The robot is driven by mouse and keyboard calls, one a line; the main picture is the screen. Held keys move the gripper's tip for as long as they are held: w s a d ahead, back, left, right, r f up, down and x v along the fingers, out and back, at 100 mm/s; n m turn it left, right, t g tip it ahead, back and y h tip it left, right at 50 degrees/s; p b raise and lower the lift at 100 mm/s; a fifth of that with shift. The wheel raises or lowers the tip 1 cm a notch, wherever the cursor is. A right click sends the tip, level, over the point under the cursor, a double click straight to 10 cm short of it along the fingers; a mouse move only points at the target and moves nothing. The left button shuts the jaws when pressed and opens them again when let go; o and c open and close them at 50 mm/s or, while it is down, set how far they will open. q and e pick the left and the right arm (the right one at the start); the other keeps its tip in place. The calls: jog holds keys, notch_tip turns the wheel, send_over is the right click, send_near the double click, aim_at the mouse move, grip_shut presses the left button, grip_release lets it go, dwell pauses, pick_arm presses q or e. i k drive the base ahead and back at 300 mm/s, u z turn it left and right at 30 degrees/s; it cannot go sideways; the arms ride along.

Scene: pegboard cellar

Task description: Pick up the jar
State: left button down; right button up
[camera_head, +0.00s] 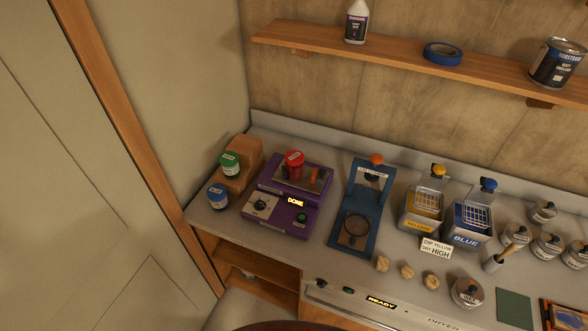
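Three small lidded jars show at the left end of the counter. A jar with a red lid (294,165) stands on the plate of a purple machine (279,212) whose display reads "DONE". A jar with a green lid (230,165) stands on a wooden stepped block (247,152). A jar with a blue lid (218,197) stands lower, at the front of that block. The task does not say which jar is meant. Neither of my grippers is in view, and nothing holds any of the jars.
A blue hinged device (357,218) stands right of the purple machine. Yellow (422,212) and blue (470,226) dip tanks with wire baskets follow. A shelf (400,60) overhangs the back. A wall bounds the left.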

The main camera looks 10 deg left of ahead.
aim_at(294, 173)
jog(key=k, duration=0.45)
jog(key=u, duration=1.1)
jog(key=i, duration=0.95)
jog(key=z, duration=1.15)
